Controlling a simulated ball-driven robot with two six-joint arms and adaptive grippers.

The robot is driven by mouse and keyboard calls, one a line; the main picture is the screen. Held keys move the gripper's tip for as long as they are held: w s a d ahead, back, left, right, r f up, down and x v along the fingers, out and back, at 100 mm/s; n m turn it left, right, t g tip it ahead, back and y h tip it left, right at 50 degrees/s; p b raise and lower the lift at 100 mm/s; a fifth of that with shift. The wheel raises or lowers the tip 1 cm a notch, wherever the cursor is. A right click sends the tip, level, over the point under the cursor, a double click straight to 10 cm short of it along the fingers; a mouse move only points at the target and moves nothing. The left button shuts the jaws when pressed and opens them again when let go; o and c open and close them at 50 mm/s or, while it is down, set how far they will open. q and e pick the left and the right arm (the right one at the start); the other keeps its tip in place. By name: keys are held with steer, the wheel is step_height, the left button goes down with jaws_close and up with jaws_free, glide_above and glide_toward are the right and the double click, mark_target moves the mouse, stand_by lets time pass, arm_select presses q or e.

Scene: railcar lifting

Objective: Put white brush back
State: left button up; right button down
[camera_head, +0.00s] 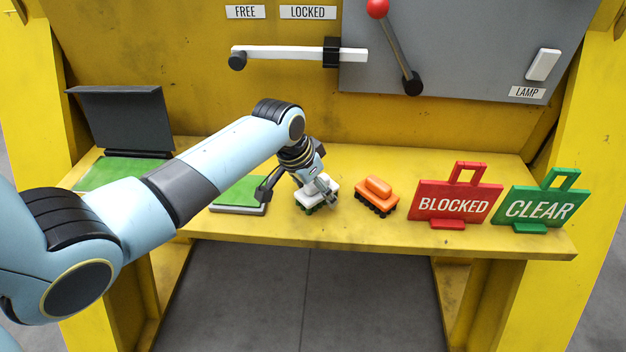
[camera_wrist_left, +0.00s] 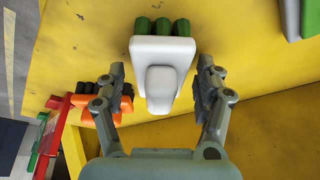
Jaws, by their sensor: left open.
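The white brush (camera_head: 312,194) has green bristles and sits on the yellow shelf, partly hidden by my left gripper in the head view. My left gripper (camera_head: 299,200) is open over it. In the left wrist view the white brush (camera_wrist_left: 163,72) lies between the two open fingers of the left gripper (camera_wrist_left: 163,85), with a gap visible on both sides. The green bristles show at its far edge. My right gripper is in neither view.
An orange brush (camera_head: 377,192) stands just right of the white one. A red BLOCKED sign (camera_head: 455,204) and green CLEAR sign (camera_head: 540,209) stand further right. A green-topped pad (camera_head: 238,194) lies left, near a dark open lid (camera_head: 122,118). The shelf's front edge (camera_head: 400,245) is close.

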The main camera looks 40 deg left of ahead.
arm_select(q)
steer(key=v, duration=1.2)
steer(key=shift+p, duration=0.45)
